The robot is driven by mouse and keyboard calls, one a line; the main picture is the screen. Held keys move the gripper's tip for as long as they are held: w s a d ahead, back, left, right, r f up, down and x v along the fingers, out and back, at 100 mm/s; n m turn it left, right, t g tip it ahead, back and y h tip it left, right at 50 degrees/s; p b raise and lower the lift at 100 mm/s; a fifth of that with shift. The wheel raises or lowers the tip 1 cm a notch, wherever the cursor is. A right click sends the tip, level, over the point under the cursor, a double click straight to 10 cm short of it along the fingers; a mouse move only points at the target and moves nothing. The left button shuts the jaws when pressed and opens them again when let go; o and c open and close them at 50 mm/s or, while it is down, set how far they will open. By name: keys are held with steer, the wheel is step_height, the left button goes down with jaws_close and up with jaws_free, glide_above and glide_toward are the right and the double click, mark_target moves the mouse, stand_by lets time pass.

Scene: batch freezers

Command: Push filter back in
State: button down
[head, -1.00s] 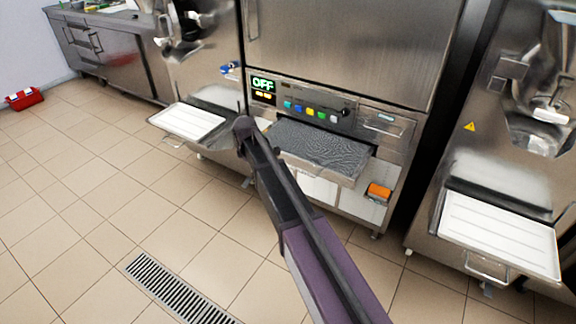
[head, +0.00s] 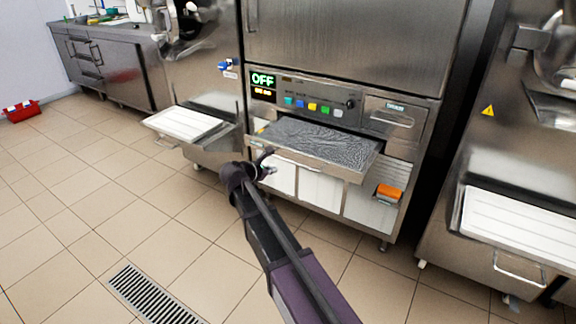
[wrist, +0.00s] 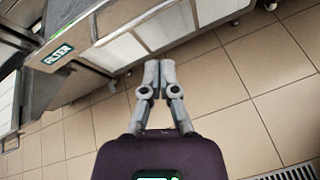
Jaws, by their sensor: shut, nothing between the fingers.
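The filter (head: 315,140) is a wide, flat tray with a dark grey mesh-like top. It sticks out from the middle freezer (head: 350,50) below its button panel. In the wrist view, a label reading FILTER (wrist: 61,54) sits on a steel edge at the upper left. My gripper (head: 268,163) is shut and empty, close to the tray's front left corner and low against its front edge. In the wrist view my gripper (wrist: 151,76) has both fingertips together over the floor, beside the white lower panels (wrist: 122,54). I cannot tell whether it touches the tray.
White-topped trays jut out from the left machine (head: 183,123) and right machine (head: 520,225). An orange item (head: 389,192) sits low at the freezer's right. A floor drain (head: 150,295) lies at the lower left. A red box (head: 20,110) is far left. The tiled floor is otherwise clear.

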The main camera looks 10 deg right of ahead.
mark_target(291, 150)
steer(key=n+t+b, duration=0.1)
steer(key=n+b, duration=0.1)
steer(key=a+n+t+h+b, duration=0.1)
steer(key=t+b, duration=0.1)
steer(key=s+a+n+t+h+b, duration=0.1)
steer(key=n+t+b, duration=0.1)
steer(key=b, duration=0.1)
steer(key=shift+f+n, duration=0.25)
steer(key=shift+n, duration=0.05)
steer(key=shift+w, duration=0.2)
steer(key=x, duration=1.3)
steer(key=shift+w+d, duration=0.25)
steer(key=shift+d, duration=0.1)
steer(key=shift+a, duration=0.1)
